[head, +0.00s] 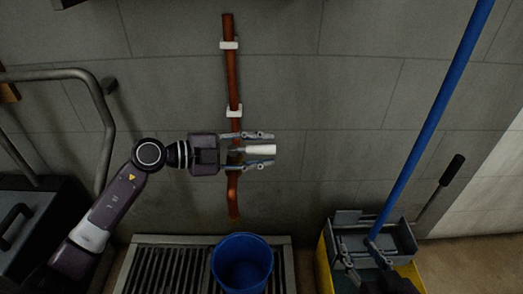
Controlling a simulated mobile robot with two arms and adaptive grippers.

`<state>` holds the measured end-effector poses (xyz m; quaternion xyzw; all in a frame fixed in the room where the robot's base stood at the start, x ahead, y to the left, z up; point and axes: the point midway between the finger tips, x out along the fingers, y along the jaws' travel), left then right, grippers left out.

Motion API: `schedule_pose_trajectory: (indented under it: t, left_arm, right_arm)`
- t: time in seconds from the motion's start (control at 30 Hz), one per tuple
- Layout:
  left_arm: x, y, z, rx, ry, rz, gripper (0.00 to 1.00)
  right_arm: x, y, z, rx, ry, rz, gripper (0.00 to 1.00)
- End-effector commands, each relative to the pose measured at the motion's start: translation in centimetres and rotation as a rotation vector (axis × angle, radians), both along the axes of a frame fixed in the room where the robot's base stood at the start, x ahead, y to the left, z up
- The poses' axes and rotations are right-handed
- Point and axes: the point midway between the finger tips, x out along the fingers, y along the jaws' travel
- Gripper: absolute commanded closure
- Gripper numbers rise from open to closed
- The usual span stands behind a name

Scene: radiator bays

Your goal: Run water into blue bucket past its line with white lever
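The white lever (262,149) sticks out to the right from the copper pipe (232,75) on the wall. My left gripper (264,150) is around the lever, with one finger above it and one below; gaps show, so it is open. The blue bucket (242,264) stands upright on the floor grate, under the pipe's lower end. No water stream shows between pipe and bucket. The bucket's inside is dark; I cannot make out its line or a water level. My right gripper (360,253) is low at the right, its fingers apart and empty, in front of the mop bucket.
The slatted grate (165,268) lies along the wall base. A yellow mop bucket (325,262) with a grey wringer and a blue pole (430,115) stands right of it. A metal rail (106,140) and a dark case (35,225) are at the left.

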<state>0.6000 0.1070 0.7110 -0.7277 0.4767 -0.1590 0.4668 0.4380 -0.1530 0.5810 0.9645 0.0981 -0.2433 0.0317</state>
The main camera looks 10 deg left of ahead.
Motion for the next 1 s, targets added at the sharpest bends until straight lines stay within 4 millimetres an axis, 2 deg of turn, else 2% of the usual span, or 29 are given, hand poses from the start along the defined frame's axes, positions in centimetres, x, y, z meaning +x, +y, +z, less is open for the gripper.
schedule_pose_trajectory:
  t: [0.23,0.53,1.0]
  left_arm:
    - [0.04,-0.03,0.02,-0.001,-0.001,0.001,0.66]
    - [0.03,-0.01,0.01,0.0,0.0,0.0,0.99]
    - [-0.06,0.02,0.08,0.0,0.0,-0.017,1.0]
  right_arm:
    - [0.03,0.03,0.05,0.0,-0.002,0.0,0.6]
    - [0.01,0.02,-0.01,0.0,-0.001,0.0,0.6]
    - [-0.21,-0.06,-0.2,-0.003,0.017,0.0,0.6]
